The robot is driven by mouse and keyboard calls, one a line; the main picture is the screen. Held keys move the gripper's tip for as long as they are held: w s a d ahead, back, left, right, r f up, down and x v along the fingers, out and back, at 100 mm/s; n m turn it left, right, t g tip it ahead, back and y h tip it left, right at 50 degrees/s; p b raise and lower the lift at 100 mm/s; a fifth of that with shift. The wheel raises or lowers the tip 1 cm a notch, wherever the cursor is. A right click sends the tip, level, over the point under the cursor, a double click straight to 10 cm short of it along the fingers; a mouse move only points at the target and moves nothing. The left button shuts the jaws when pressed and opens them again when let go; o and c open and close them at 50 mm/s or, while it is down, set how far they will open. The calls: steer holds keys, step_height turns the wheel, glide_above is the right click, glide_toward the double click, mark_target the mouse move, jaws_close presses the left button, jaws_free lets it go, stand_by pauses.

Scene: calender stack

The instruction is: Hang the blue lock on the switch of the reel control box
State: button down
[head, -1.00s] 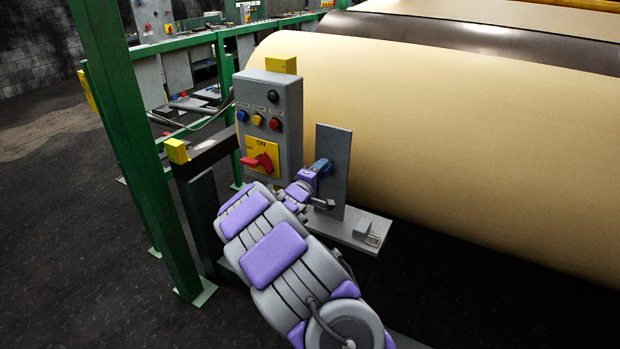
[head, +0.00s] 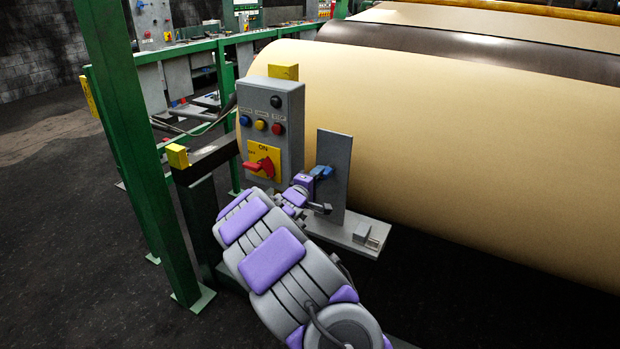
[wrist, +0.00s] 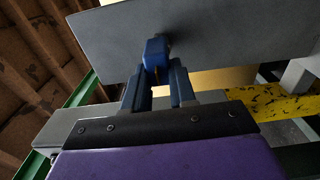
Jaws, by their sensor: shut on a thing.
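The reel control box (head: 272,118) is a grey upright box with a black knob, several coloured buttons and a yellow plate marked ON. Its switch, a red rotary handle (head: 260,168), sits on that plate. The blue lock (wrist: 156,52) is held between the blue fingers of my gripper (wrist: 158,88), in front of a grey upright plate (wrist: 215,32). In the head view the lock (head: 322,171) is small, against the plate's left part and right of the box. I cannot tell whether it still touches the plate. My purple and grey arm reaches up from the bottom.
A green post (head: 140,150) stands left of the box, and a dark beam with a yellow end (head: 178,156) lies between them. A large tan roll (head: 450,140) fills the space behind. A grey base (head: 345,232) with a small metal block carries the plate.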

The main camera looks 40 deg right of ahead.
steer(key=shift+s+d+r, duration=0.25)
steer(key=shift+s+d, duration=0.15)
steer(key=shift+d, duration=0.1)
steer(key=shift+s+f+g+b, duration=0.25)
steer(key=shift+f+g+b, duration=0.1)
steer(key=shift+b, duration=0.1)
stand_by(0.3)
steer(key=shift+s+a+f+b, duration=0.15)
steer(key=shift+a+f+b, duration=0.15)
steer(key=shift+f+b, duration=0.1)
stand_by(0.5)
steer(key=shift+a+r, duration=0.2)
steer(key=shift+a, duration=0.4)
steer(key=shift+b+v, duration=1.3)
steer(key=shift+v, duration=0.8)
